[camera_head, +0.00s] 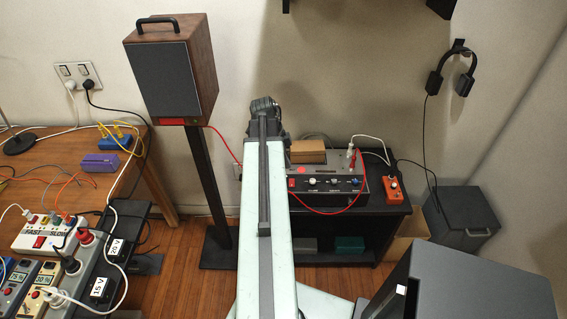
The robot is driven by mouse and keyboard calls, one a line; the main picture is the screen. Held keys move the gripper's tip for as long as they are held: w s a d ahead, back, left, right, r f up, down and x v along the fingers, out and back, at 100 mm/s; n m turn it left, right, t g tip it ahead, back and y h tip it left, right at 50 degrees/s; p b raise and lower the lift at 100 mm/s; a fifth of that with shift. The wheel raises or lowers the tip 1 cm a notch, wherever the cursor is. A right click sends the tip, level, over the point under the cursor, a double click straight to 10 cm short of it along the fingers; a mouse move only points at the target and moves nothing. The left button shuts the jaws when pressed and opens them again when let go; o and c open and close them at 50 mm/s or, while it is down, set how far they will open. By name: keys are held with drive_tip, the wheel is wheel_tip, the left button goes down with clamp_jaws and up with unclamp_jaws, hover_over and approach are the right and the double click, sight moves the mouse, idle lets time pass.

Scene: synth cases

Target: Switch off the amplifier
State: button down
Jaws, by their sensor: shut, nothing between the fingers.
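The amplifier (326,199) is most likely the grey box with a row of knobs on its front, on top of a low black shelf unit. A small red switch (292,183) sits at the left end of its front panel; I cannot tell which way it is set. A red cable loops across the lower front. My pale arm reaches up the middle of the picture, just left of the amplifier, and covers what lies behind it. Its dark far joint shows against the wall, but I cannot make out my gripper's fingers.
A wooden box (308,152) and a white plug sit on the amplifier; an orange pedal (393,186) is beside it. A speaker (172,70) stands left on a black post. Left is a cluttered wooden desk (52,161). A dark box (470,275) is at front right.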

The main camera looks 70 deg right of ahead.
sight(292, 180)
drive_tip(key=b+x, duration=0.4)
drive_tip(key=x, duration=0.1)
drive_tip(key=w+b+x, duration=0.1)
drive_tip(key=b+x, duration=0.1)
drive_tip(key=shift+s+f, duration=0.1)
drive_tip(key=shift+f, duration=0.35)
drive_tip(key=shift+f+b, duration=0.3)
drive_tip(key=shift+b, duration=0.05)
